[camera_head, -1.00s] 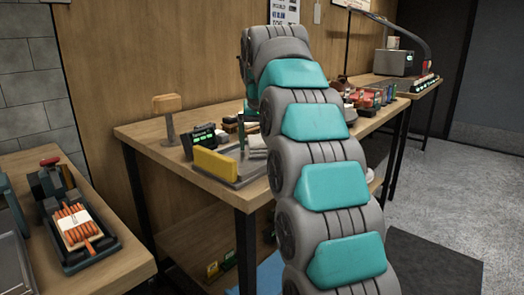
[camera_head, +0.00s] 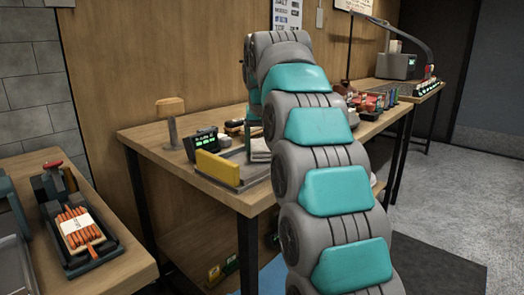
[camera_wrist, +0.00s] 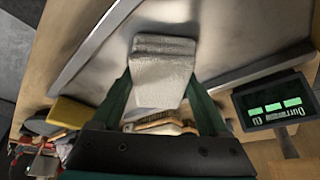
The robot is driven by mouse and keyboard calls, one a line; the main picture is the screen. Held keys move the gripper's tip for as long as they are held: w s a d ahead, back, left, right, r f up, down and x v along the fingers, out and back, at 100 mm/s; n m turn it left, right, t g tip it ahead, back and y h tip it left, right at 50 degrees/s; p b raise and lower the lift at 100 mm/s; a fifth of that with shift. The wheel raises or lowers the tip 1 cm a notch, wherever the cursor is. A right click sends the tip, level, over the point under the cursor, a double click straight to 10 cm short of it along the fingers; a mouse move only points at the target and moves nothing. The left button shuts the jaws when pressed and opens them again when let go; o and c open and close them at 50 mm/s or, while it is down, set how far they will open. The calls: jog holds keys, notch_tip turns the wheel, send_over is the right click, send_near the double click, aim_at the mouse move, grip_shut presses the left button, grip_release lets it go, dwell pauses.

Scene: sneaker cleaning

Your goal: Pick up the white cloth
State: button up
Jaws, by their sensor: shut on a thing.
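The white cloth (camera_wrist: 161,70) is a folded, light grey-white stack. In the wrist view it lies between the two dark green fingers of my gripper (camera_wrist: 158,88), which is shut on it. Part of the cloth also shows in the head view (camera_head: 258,151), at the grey metal tray (camera_head: 233,186), just left of my arm. I cannot tell whether the cloth is clear of the tray.
A yellow block (camera_head: 217,167) stands at the tray's front edge. A small green-lit display (camera_head: 202,145) and a wooden-headed mallet (camera_head: 170,118) stand on the workbench (camera_head: 150,135) to the left. Several small items lie further right. A side table (camera_head: 120,268) is at lower left.

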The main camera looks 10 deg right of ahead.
aim_at(264, 146)
jog(key=c, duration=0.8)
jog(key=shift+r, duration=0.25)
jog(key=shift+r+p, duration=0.4)
jog(key=shift+r, duration=1.35)
jog(key=shift+s+b, duration=0.5)
jog(key=shift+s, duration=0.85)
jog(key=s, duration=0.4)
jog(key=s+r+b, duration=0.1)
jog(key=s, duration=0.4)
jog(key=s+b, duration=0.1)
jog(key=s, duration=0.3)
jog(key=shift+s+a+r, duration=0.1)
jog(key=shift+s+r, duration=0.1)
